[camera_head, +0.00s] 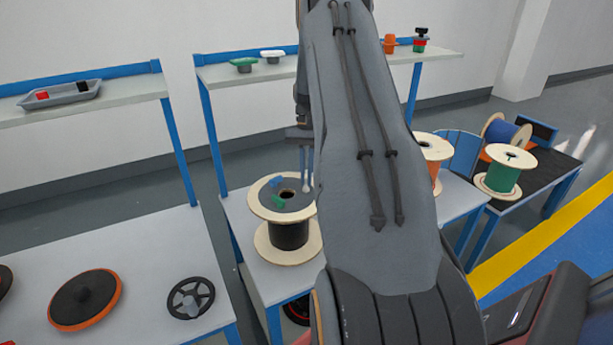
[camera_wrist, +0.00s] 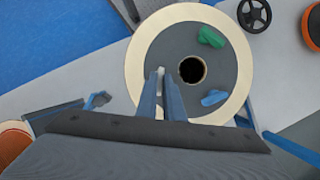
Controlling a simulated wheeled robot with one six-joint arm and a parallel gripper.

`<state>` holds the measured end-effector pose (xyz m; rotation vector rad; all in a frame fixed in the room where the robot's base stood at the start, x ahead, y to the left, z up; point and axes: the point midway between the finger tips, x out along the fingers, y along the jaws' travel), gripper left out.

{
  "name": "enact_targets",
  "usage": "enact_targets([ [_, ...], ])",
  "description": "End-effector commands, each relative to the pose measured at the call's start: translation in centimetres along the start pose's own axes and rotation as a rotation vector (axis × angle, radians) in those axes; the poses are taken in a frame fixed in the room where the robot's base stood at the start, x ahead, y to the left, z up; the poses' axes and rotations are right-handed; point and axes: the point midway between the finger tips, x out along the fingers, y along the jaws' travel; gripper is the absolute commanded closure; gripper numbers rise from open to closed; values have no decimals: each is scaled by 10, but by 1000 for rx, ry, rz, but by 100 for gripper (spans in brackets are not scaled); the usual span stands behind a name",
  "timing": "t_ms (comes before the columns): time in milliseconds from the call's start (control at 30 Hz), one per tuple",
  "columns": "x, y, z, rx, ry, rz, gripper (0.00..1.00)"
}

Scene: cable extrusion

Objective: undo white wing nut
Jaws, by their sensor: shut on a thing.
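My gripper (camera_head: 306,182) points down over the cable spool (camera_head: 290,236), which has pale flanges and a dark winding. A grey disc (camera_wrist: 180,55) with a central hole lies on the spool's top flange. My gripper's fingers (camera_wrist: 162,84) are shut on the white wing nut (camera_wrist: 160,71) at the disc's edge. Only a small part of the nut shows between the fingertips. A green wing nut (camera_wrist: 211,37) and a blue wing nut (camera_wrist: 214,97) sit on the disc, apart from the fingers. I cannot tell whether the white nut still touches the disc.
A back shelf (camera_head: 340,64) holds small green, white, orange and red-black parts. A grey tray (camera_head: 60,96) is on the left shelf. Orange-black discs (camera_head: 85,300) and a black handwheel (camera_head: 190,298) lie on the left table. More spools (camera_head: 503,172) stand at the right.

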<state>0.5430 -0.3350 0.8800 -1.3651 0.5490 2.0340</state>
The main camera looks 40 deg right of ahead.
Motion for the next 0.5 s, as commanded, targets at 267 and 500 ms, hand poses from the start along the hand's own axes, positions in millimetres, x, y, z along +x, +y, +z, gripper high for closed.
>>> enact_targets([
  [267, 9, 0, 2, -3, -15, 3, 100],
  [500, 9, 0, 2, -3, -15, 2, 73],
])
